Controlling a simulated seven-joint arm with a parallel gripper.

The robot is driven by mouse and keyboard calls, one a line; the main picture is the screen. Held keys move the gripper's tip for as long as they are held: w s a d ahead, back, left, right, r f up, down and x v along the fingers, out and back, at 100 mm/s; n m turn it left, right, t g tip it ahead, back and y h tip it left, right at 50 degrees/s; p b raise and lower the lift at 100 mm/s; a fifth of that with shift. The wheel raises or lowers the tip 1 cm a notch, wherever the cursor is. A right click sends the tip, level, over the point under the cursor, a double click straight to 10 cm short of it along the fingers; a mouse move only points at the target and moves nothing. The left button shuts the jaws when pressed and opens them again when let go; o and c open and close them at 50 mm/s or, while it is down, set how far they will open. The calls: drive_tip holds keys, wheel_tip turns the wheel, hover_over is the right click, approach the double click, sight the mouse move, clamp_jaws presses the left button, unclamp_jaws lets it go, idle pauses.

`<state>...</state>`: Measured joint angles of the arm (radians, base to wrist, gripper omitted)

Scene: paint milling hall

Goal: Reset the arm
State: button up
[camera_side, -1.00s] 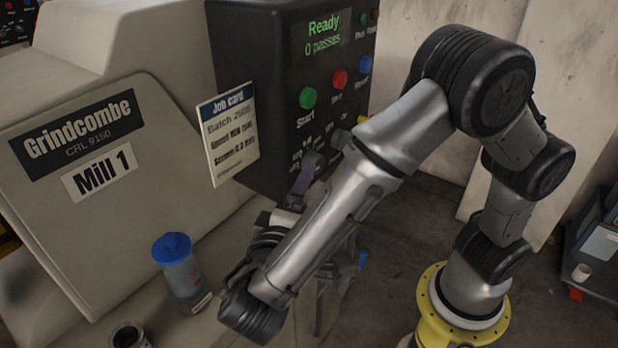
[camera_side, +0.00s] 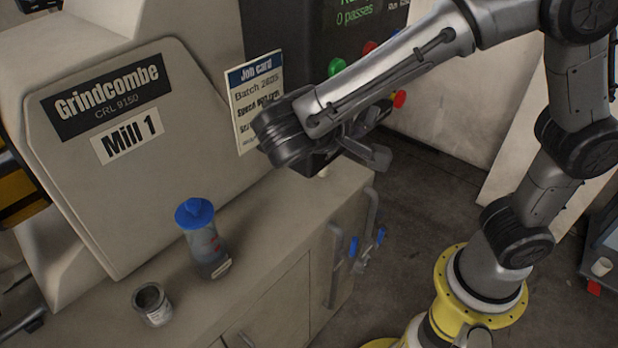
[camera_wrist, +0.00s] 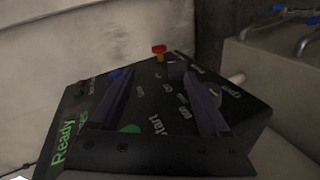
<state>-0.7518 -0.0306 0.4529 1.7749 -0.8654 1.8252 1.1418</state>
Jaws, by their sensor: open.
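My gripper (camera_side: 382,135) is raised above the grey cabinet top in front of the control panel. Its two dark fingers stand apart in the wrist view (camera_wrist: 157,85), with nothing between them. The black control panel (camera_side: 290,35) carries a green start button, a red button and a display reading "Ready 0 passes". In the wrist view the panel (camera_wrist: 160,118) fills the space behind and between the fingers. I cannot tell how far the fingertips are from it. My arm hides part of the panel in the side view.
A blue-capped bottle (camera_side: 205,245) and a small open dark-mouthed jar (camera_side: 152,305) stand on the cabinet top (camera_side: 255,265). A job card (camera_side: 258,100) hangs beside Mill 1 (camera_side: 165,190). Blue-handled valves and pipes (camera_side: 358,245) stick out at the cabinet's right side. Open floor lies between cabinet and my base.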

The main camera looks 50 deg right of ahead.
drive_tip(key=s+d+f+m+g+y, duration=0.1)
drive_tip(key=s+d+m+g+y, duration=0.15)
drive_tip(key=s+d+y, duration=0.7)
drive_tip(key=s+a+f+n+t+y, duration=0.1)
drive_tip(key=a+f+n+t+y, duration=0.2)
drive_tip(key=a+n+t+y, duration=0.1)
drive_tip(key=a+n+t, duration=0.1)
drive_tip(key=a+t, duration=0.1)
drive_tip(key=t, duration=0.1)
drive_tip(key=shift+s+f, duration=0.15)
drive_tip(key=shift+s, duration=0.05)
drive_tip(key=shift+a, duration=0.1)
idle(0.8)
